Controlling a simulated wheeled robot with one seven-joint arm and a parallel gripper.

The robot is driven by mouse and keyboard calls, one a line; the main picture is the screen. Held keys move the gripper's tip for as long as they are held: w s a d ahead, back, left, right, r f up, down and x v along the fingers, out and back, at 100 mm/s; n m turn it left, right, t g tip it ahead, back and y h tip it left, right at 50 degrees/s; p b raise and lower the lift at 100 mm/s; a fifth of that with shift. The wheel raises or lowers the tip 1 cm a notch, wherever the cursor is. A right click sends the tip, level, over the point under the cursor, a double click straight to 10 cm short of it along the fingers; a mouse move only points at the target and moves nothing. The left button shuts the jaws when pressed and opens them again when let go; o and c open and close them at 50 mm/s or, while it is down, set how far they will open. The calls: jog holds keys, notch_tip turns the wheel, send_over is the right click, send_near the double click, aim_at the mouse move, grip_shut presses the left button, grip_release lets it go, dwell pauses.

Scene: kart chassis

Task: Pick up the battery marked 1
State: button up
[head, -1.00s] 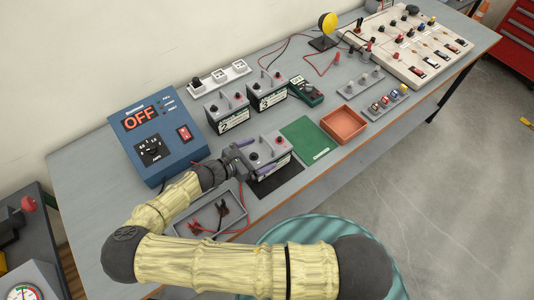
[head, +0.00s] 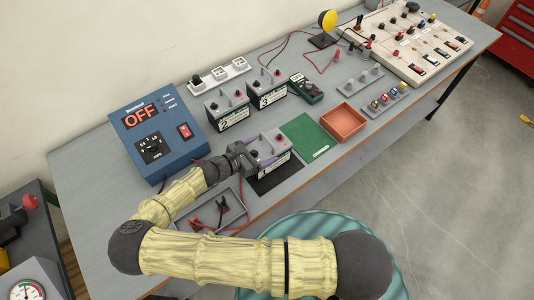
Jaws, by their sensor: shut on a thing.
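A grey-topped battery (head: 275,144) with a white label on its front stands at the dark mat (head: 280,177) near the front edge of the bench. Its number is too small to read. My gripper (head: 262,152) reaches it from the left and is shut on its upper part. The wrist and fingers hide the battery's left side. I cannot tell whether its base touches the mat. Two similar batteries, one marked 2 (head: 228,110) and one that seems marked 3 (head: 268,91), stand behind it.
A blue power unit reading OFF (head: 178,150) stands left of my wrist. A grey tray with clip leads (head: 210,222) lies in front. A green mat (head: 308,132) and an orange tray (head: 343,122) lie to the right. A green meter (head: 306,88) stands behind them.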

aim_at(262, 149)
jog(key=c, duration=0.4)
jog(key=shift+w+r, duration=0.1)
jog(key=shift+r, duration=0.1)
jog(key=shift+c, duration=1)
jog(key=shift+r, duration=0.1)
jog(key=shift+r+b, duration=1.25)
jog(key=shift+r, duration=3.65)
